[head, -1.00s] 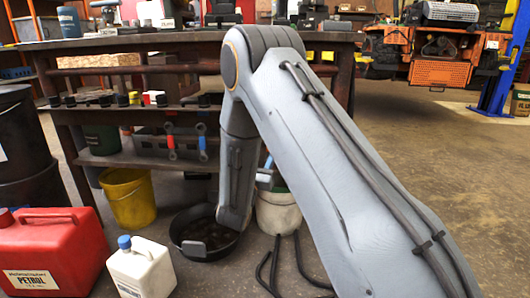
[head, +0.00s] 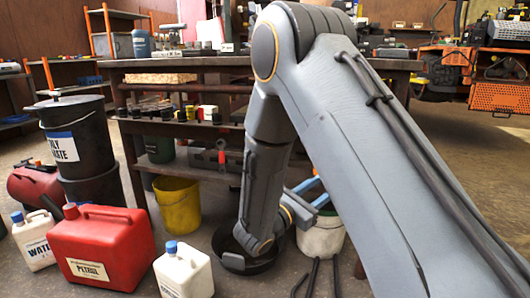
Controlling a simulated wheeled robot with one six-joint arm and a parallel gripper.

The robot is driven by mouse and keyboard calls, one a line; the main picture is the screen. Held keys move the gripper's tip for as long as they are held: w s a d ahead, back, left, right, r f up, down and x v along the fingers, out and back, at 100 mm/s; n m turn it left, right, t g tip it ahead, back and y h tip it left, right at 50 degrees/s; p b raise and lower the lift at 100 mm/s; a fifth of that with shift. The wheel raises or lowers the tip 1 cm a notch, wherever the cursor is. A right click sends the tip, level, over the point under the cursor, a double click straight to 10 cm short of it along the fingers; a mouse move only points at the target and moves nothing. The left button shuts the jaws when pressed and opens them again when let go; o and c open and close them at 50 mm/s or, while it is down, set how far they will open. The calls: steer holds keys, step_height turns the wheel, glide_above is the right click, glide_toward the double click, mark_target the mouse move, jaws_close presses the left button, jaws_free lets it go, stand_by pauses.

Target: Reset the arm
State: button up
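My arm (head: 345,110) fills the middle and right of the head view. It rises from the lower right to a bent elbow, then its forearm hangs down in front of the workbench. My wrist is low, over or in front of a black round pan (head: 246,262) on the floor; I cannot tell if they touch. My gripper (head: 314,192) points right, beside a white bucket (head: 322,238). Its two light-blue fingers look apart, with nothing seen between them. The gripper's base is partly hidden by the wrist.
The workbench (head: 215,63) stands behind my arm. On the floor are a red petrol can (head: 100,250), white jugs (head: 183,272), a yellow bucket (head: 178,208) and black waste bins (head: 80,140). Open floor lies right of the bench.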

steer(key=s+a+m+g+y, duration=0.1)
steer(key=s+m+g+y, duration=0.4)
steer(key=s+m+g, duration=1.1)
steer(key=s+a+r+m+t+y, duration=0.1)
steer(key=s+a+t+y, duration=0.1)
steer(key=s+a+y, duration=0.65)
steer(key=s+a+r+t+y, duration=0.2)
steer(key=s+a+y, duration=0.2)
steer(key=s+a, duration=0.85)
steer(key=d+r+m+h+p, duration=0.1)
steer(key=d+r+m+p, duration=0.2)
steer(key=d+r+p, duration=0.8)
steer(key=s+d+r+m+h+p, duration=0.1)
steer(key=d+r+m+p, duration=0.2)
steer(key=d+r+p, duration=0.8)
steer(key=shift+s+r+m+p, duration=0.25)
steer(key=shift+r+p, duration=2.9)
steer(key=shift+p, duration=5.15)
steer(key=shift+w+d, duration=0.1)
